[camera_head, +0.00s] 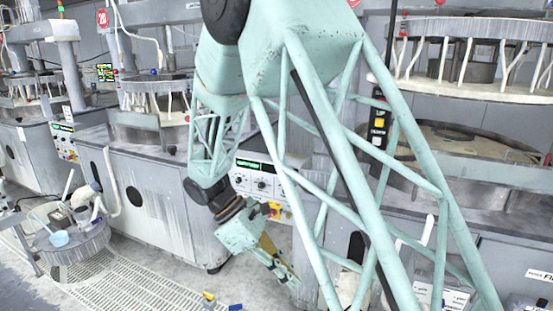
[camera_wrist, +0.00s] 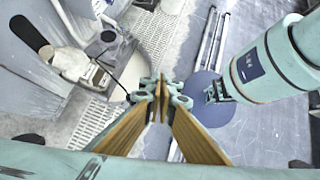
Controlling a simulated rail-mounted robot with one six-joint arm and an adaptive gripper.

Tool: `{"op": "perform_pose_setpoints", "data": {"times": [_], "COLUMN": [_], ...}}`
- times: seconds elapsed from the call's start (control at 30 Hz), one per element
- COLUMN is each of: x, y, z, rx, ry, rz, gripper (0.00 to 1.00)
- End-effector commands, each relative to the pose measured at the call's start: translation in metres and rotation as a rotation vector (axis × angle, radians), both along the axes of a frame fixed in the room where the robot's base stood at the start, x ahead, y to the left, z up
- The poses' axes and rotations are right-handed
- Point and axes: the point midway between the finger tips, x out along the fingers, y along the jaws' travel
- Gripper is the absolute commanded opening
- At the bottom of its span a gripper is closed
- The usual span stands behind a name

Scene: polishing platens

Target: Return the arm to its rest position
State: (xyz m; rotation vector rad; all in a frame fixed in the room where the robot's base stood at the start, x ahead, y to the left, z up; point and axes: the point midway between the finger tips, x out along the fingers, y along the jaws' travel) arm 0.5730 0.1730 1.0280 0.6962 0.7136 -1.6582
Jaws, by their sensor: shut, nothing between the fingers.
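My gripper (camera_head: 284,272) hangs at the end of my pale green lattice arm, in the lower middle of the head view. It points down and to the right, in front of the grey machine cabinets. In the wrist view my gripper (camera_wrist: 163,82) shows two wood-coloured fingers that meet at their tips, with nothing between them. The arm is bent, with its upper part reaching from the top centre of the head view. Parts of the machines behind are hidden by the lattice links.
Polishing machines with grey cabinets (camera_head: 150,195) line the back. A round side table (camera_head: 75,250) with a blue ladle (camera_head: 59,239) and other items stands at the left. A pale grating (camera_head: 140,290) covers part of the floor. Open floor lies below my gripper.

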Motion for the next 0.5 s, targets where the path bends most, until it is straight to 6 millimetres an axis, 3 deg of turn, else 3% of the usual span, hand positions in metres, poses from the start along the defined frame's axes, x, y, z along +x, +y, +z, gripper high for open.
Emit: {"op": "perform_pose_setpoints", "data": {"times": [0.5], "x": [-0.025], "y": [-0.04], "z": [0.068], "rx": [0.099], "ry": [-0.132], "rz": [-0.186], "gripper": [0.0]}}
